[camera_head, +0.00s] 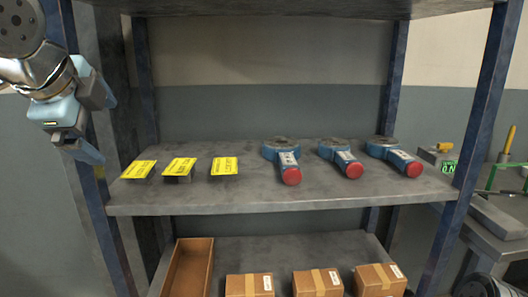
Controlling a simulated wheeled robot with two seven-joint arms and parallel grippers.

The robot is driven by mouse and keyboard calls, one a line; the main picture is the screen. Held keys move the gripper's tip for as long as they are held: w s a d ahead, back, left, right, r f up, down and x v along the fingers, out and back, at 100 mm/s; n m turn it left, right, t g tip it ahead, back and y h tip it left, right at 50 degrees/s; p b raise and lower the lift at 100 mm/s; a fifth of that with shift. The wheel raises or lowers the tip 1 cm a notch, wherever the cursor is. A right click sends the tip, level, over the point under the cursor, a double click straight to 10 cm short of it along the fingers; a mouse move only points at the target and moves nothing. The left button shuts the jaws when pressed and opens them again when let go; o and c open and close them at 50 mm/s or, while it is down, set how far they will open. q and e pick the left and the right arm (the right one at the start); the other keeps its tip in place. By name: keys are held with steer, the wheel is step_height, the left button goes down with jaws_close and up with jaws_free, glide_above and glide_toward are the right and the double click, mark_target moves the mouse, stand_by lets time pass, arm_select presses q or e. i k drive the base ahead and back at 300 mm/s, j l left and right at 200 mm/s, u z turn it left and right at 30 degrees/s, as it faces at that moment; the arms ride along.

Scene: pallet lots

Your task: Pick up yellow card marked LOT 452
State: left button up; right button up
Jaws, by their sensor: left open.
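Three yellow cards lie in a row at the left of the upper shelf: the left card (139,169), the middle card (180,167) and the right card (224,166). Each carries dark print too small to read, so I cannot tell which one is marked LOT 452. Each card seems raised a little above the shelf on a dark support. My left gripper (88,124) is open and empty, at the upper left by the shelf's left post. It is above and left of the cards, apart from them. My right gripper is not in view.
Several blue tools with red ends, such as one (340,157), lie on the upper shelf (270,205) right of the cards. Below are an empty brown tray (178,272) and cardboard boxes (318,283). Blue posts (478,130) frame the rack. A workbench (498,214) stands at right.

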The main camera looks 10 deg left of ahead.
mark_target(138, 169)
steer(key=k+l, duration=0.15)
steer(key=k, duration=0.35)
steer(key=k+l, duration=0.2)
steer(key=k, duration=0.25)
